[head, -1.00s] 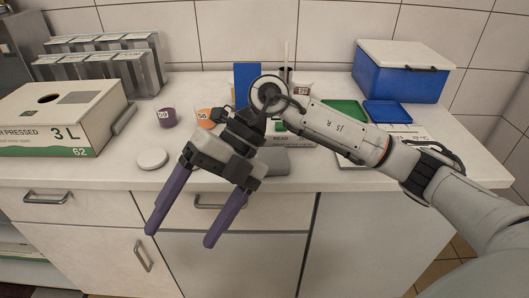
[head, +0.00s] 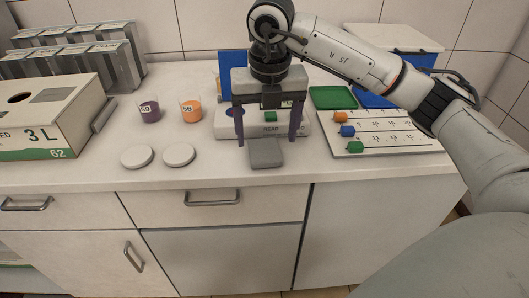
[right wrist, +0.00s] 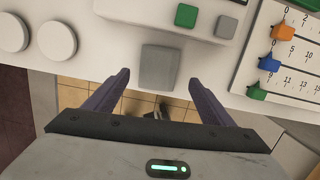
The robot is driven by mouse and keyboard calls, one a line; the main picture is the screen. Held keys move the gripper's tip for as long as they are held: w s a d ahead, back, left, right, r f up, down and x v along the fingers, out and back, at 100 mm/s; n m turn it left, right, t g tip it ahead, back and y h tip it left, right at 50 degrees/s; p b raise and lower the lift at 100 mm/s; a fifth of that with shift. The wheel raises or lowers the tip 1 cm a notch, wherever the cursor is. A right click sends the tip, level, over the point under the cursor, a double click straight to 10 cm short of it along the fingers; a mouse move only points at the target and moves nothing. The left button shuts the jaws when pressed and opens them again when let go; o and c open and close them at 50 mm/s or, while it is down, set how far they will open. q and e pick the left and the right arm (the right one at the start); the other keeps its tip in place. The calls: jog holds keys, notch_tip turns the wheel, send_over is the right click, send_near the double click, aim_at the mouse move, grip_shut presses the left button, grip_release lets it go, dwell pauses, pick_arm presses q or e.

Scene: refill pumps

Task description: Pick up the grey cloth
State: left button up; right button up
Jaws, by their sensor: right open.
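The grey cloth (head: 266,152) is a small folded grey pad lying at the front edge of the white counter. It also shows in the right wrist view (right wrist: 160,67), top centre, just beyond the fingertips. My right gripper (head: 267,140) is open and empty, with its two purple fingers apart. In the head view the fingers are on either side above the cloth; in the right wrist view the gripper (right wrist: 160,85) is lined up with it, with the cloth between the finger lines. I cannot tell the exact height. My left gripper is not in view.
Behind the cloth stands a white device (head: 225,125) with a green block. A slider board (head: 390,138) is to the right. Two white discs (head: 137,157) (head: 179,155) and cups (head: 190,110) stand left. A 3 L box (head: 45,120) is at far left.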

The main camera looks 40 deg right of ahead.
aim_at(264, 148)
jog(key=shift+w+f, duration=0.25)
jog(key=shift+f, duration=0.75)
jog(key=shift+w+f, duration=0.2)
jog(key=shift+f, duration=0.75)
jog(key=c, duration=1.1)
